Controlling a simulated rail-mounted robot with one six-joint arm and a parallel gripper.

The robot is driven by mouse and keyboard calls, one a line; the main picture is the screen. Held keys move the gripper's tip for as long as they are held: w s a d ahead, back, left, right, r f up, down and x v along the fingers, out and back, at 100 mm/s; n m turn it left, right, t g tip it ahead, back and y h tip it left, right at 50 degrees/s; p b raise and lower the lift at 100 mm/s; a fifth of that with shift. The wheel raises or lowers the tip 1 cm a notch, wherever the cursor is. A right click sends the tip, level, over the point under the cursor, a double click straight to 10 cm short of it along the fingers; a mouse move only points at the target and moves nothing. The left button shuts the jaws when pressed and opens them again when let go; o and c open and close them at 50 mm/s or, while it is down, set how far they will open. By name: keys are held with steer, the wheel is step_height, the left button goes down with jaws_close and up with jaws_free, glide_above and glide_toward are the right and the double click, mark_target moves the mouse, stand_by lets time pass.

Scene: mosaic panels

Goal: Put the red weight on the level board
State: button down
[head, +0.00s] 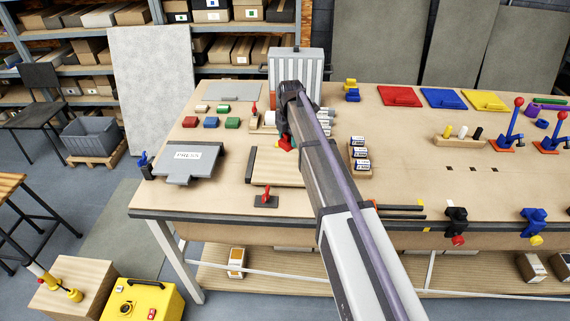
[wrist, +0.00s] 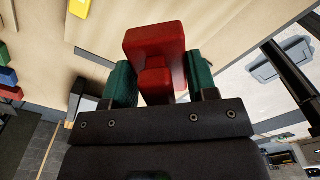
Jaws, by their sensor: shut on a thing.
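My gripper (wrist: 160,76) is shut on the red weight (wrist: 155,42), a stepped red block held between green finger pads in the wrist view. In the head view a bit of red (head: 286,142) shows at the arm's end, above the table; the arm hides most of the gripper. A pale wooden board (head: 278,168) with a dark strip along its left edge lies just below the gripper in the head view. It may be the level board; my arm covers its right part. I cannot tell the gap between weight and board.
A red lever (head: 266,198) stands in front of the board. A grey press plate (head: 188,163) lies to the left, with small coloured blocks (head: 211,122) behind it. A wooden rack of labelled cylinders (head: 359,160) stands right of my arm.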

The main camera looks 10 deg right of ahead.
mark_target(289, 164)
step_height(289, 164, down, 10)
steer(key=b, duration=0.8)
steer(key=shift+a+r, duration=0.1)
steer(key=shift+r, duration=0.45)
steer(key=shift+f, duration=0.25)
steer(key=shift+c, duration=2.1)
jaws_free()
steer(key=shift+r, duration=0.1)
step_height(289, 164, up, 13)
steer(key=p, duration=1.2)
steer(key=shift+f+p, duration=0.2)
steer(key=shift+p, duration=0.15)
steer(key=s+m, duration=2.4)
steer(key=s, duration=0.8)
steer(key=shift+s+f, duration=0.15)
steer(key=shift+s, duration=0.05)
